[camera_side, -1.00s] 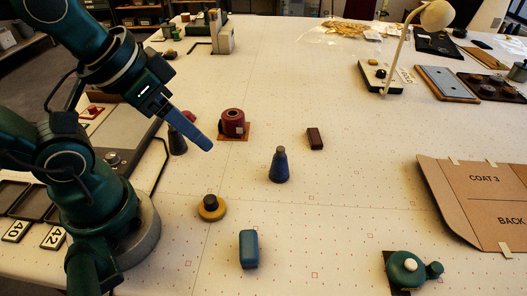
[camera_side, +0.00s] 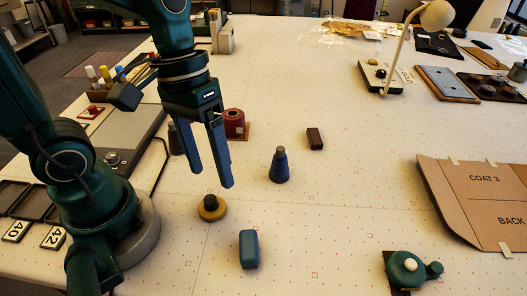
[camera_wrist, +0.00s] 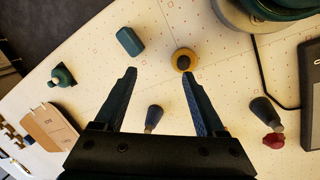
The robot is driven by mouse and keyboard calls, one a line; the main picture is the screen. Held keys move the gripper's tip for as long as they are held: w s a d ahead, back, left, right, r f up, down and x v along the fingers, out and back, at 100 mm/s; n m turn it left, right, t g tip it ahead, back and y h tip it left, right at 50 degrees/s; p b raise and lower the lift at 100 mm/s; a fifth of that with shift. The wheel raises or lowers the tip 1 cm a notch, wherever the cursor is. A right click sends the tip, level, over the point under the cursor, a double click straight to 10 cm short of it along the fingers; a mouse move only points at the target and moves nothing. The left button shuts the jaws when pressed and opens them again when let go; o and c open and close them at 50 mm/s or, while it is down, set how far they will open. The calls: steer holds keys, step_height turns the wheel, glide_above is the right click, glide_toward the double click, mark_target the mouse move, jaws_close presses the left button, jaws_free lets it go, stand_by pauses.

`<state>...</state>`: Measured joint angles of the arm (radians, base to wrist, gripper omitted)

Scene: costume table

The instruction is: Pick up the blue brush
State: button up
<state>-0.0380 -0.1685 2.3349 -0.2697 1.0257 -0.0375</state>
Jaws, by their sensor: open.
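Two blue things could be the brush, and I cannot tell which. One is a rounded blue block (camera_side: 249,249) at the front middle of the table; it also shows in the wrist view (camera_wrist: 130,41). The other is an upright blue cone with a brown top (camera_side: 279,166), behind it; it shows between my fingers in the wrist view (camera_wrist: 153,118). My gripper (camera_side: 211,179) is open and empty, pointing down above the table. It is left of the cone and appears just behind the yellow disc. Its fingertips (camera_wrist: 158,72) spread wide in the wrist view.
A yellow disc with a dark knob (camera_side: 211,208) stands near my gripper. A red spool-like piece (camera_side: 234,123) and a dark cone (camera_side: 176,139) are behind it. A brown block (camera_side: 314,138) lies farther right. A green device (camera_side: 406,268) and cardboard (camera_side: 480,205) are at right.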

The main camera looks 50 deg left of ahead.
mark_target(250, 266)
steer(key=d+f+n+g+h, duration=0.4)
steer(key=f, duration=0.1)
steer(key=w+d+f+n+g+h, duration=0.1)
steer(key=d+f+n+g+h, duration=0.1)
steer(key=f+g+h, duration=0.1)
steer(key=shift+d+f+n, duration=0.25)
steer(key=shift+d+n, duration=0.1)
steer(key=shift+n, duration=0.05)
steer(key=shift+d+f+n+h, duration=0.4)
steer(key=shift+f+n+h, duration=0.3)
steer(key=shift+g, duration=0.3)
steer(key=shift+x, duration=2.6)
steer(key=shift+c, duration=0.3)
jaws_close()
steer(key=shift+r, duration=0.1)
